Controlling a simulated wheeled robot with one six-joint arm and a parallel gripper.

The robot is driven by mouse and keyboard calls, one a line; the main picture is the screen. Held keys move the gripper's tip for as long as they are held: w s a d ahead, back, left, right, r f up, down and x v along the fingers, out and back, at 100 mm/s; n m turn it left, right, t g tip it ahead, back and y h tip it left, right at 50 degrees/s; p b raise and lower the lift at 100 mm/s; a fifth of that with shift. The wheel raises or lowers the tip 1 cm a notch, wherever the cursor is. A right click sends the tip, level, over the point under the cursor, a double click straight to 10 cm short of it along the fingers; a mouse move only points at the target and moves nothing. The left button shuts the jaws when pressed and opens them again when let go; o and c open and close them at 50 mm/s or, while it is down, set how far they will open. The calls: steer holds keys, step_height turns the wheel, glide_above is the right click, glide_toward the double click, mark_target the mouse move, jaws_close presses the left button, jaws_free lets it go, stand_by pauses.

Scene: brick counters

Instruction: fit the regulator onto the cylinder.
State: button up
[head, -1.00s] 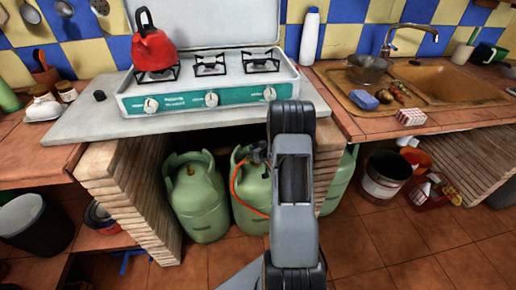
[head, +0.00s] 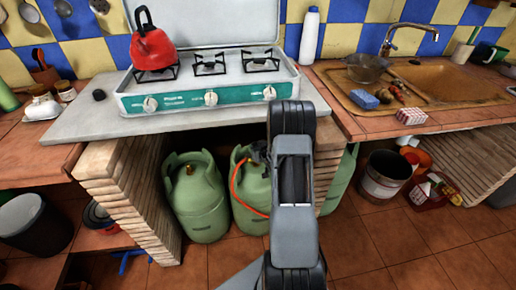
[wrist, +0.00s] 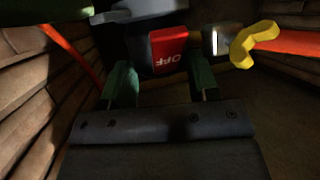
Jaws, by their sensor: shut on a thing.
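My gripper (wrist: 162,82) is shut on the regulator (wrist: 168,48), a grey and black body with a red face marked OFF, upside down in the wrist view. An orange hose (wrist: 290,42) with a yellow clip (wrist: 254,45) is at its right side. In the head view the orange hose (head: 235,190) hangs in front of the middle green cylinder (head: 250,215), with a dark shape at that cylinder's top. My arm hides the gripper and part of this cylinder. Whether the regulator touches the valve cannot be told. Another green cylinder (head: 197,195) with a brass valve (head: 190,169) stands to the left.
A brick wall (head: 130,195) bounds the recess on the left, under the worktop with the stove (head: 210,90). A third green cylinder (head: 343,180) is partly hidden behind my arm. A bucket (head: 382,185) stands at the right. The floor in front is clear.

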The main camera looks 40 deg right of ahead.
steer(key=shift+f+b, duration=1.65)
steer(key=shift+b, duration=0.45)
stand_by(3.6)
stand_by(0.4)
steer(key=o, duration=1.3)
steer(key=shift+f, duration=0.1)
steer(key=shift+s, duration=0.1)
steer(key=p+v, duration=0.2)
steer(key=v, duration=1.1)
steer(key=shift+s+p, duration=0.25)
steer(key=shift+p, duration=0.05)
